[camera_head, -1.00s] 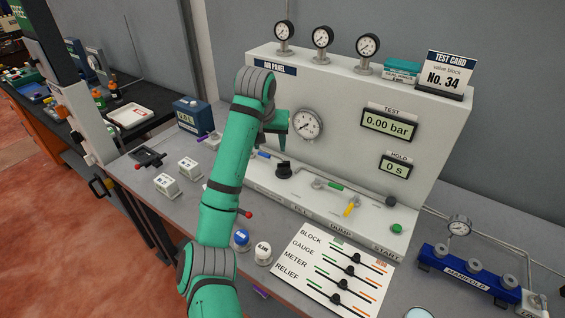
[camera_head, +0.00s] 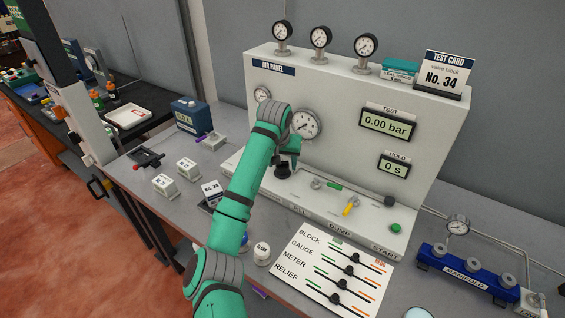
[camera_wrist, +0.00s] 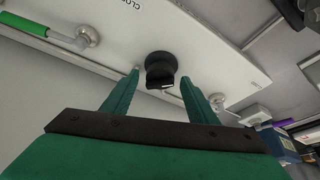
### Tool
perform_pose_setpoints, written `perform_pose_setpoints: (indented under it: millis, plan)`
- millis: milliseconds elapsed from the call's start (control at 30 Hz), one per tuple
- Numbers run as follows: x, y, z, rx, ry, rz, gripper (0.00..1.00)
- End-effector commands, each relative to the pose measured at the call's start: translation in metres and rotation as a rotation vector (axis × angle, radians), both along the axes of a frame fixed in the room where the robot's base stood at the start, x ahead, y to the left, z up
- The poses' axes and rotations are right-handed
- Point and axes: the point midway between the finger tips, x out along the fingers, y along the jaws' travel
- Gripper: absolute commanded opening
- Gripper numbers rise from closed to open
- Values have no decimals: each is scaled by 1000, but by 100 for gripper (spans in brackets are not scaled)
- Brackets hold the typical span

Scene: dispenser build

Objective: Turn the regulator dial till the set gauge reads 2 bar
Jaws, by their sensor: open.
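A black dial (camera_head: 283,171) sits on the sloped ledge of the air panel. In the wrist view the black dial (camera_wrist: 160,68) lies between and just beyond my two green fingertips, with visible gaps on both sides. My gripper (camera_wrist: 160,77) is open and empty; in the head view my gripper (camera_head: 288,158) is just above the dial, partly hiding it.
A yellow lever (camera_head: 351,206), a green-handled valve (camera_head: 335,186) and a green button (camera_head: 396,228) sit right of the dial. The test display (camera_head: 387,123) reads 0.00 bar. A slider card (camera_head: 333,270) lies in front; white blocks (camera_head: 188,168) stand left.

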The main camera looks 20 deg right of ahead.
Motion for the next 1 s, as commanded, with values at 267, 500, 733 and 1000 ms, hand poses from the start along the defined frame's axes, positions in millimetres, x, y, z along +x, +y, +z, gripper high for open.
perform_pose_setpoints:
  millis: [267,500,733,1000]
  plan:
    - [0,-2,-1,-1,-1,-2,53]
    - [0,-3,-1,0,-1,-3,13]
    - [0,-2,-1,-3,0,-20,13]
    - [1,-1,-1,-4,0,-146,13]
